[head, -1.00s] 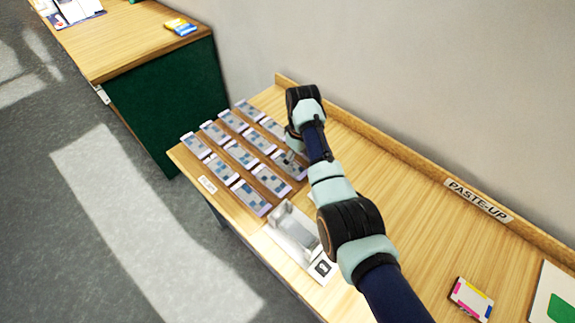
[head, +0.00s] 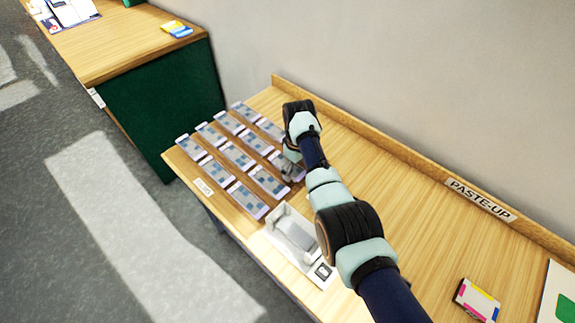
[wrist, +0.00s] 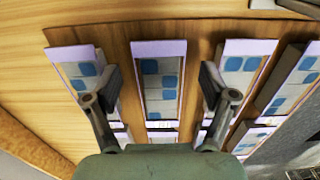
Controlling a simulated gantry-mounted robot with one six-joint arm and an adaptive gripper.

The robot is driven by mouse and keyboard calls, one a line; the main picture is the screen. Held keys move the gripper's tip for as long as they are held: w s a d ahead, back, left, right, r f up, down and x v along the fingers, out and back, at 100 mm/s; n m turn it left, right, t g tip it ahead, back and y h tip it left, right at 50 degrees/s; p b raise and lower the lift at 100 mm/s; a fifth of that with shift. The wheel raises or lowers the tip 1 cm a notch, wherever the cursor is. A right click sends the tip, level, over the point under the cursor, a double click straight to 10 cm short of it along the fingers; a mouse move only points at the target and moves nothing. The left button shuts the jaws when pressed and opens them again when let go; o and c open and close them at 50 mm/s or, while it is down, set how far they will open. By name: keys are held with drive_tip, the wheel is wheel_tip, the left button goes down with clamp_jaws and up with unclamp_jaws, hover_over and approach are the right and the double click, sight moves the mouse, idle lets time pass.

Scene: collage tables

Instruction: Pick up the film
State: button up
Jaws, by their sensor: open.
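Several alike flat film strips (head: 237,155), pale lilac-edged with blue and grey squares, lie in rows at the left end of the wooden table. I cannot tell from looks which one the task means. My gripper (head: 291,172) is low over the right side of these rows. In the wrist view my gripper (wrist: 160,82) is open, with one finger on each side of a middle film strip (wrist: 160,95). The fingers appear apart from it, and nothing is held. Other strips lie close by on the left (wrist: 80,68) and right (wrist: 240,65). My gripper's body hides the near part of the view.
A pale tray (head: 270,238) with a grey hollow stands just in front of the strips. A colourful-edged card (head: 477,300) and a sheet with green (head: 553,285) lie at right. A raised back ledge carries a PASTE-UP sign (head: 480,200). Mid-table is clear.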

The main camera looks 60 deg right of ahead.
drive_tip(key=c, duration=1.1)
drive_tip(key=shift+o, duration=0.2)
